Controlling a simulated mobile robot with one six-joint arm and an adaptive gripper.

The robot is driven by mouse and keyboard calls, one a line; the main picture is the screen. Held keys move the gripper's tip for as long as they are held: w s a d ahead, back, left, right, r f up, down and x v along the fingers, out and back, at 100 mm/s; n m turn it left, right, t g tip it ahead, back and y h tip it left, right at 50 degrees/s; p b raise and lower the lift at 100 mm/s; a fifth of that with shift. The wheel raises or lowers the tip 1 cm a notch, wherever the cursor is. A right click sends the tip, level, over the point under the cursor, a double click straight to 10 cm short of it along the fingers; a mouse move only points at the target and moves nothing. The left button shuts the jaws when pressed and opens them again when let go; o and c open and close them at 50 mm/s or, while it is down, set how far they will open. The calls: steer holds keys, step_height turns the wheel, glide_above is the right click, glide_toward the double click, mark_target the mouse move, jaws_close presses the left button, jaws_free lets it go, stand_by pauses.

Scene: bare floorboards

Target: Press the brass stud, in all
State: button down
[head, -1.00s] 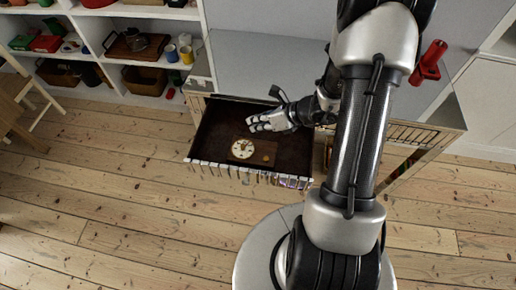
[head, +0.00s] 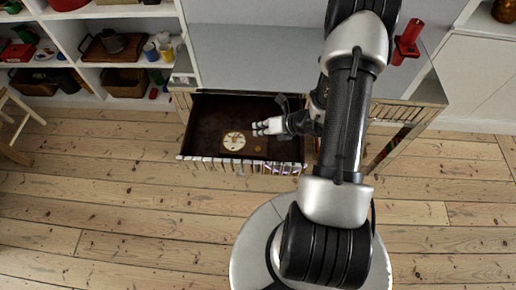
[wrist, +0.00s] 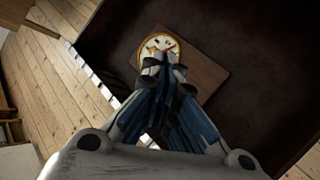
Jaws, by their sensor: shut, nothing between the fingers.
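A flat brown wooden board (head: 247,149) lies in the open dark drawer (head: 203,121). On the board is a white round dial (head: 234,141), and to its right a small round brass stud (head: 258,148). My gripper (head: 257,128) is shut and empty, its fingertips just behind the stud and dial in the head view. In the wrist view my gripper (wrist: 160,64) points down over the board (wrist: 208,70), with the dial (wrist: 140,48) partly showing beyond the tips. The stud is not visible there; my fingers cover part of the board. Contact cannot be told.
The drawer's striped front edge (head: 215,164) stands out from a grey cabinet. A red object (head: 406,44) is on the right of the cabinet top. Shelves with cups and baskets (head: 124,78) stand at the left.

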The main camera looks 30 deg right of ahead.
mark_target(260, 147)
step_height(260, 147, down, 8)
steer(key=b, duration=0.6)
steer(key=shift+f, duration=0.1)
stand_by(1.0)
steer(key=shift+f+b, duration=0.4)
steer(key=shift+f+b, duration=0.35)
steer(key=shift+f, duration=0.05)
stand_by(0.5)
steer(key=shift+r, duration=0.1)
steer(key=shift+r+p, duration=0.65)
steer(key=shift+r, duration=0.1)
steer(key=shift+r+p, duration=1.9)
steer(key=shift+r, duration=0.7)
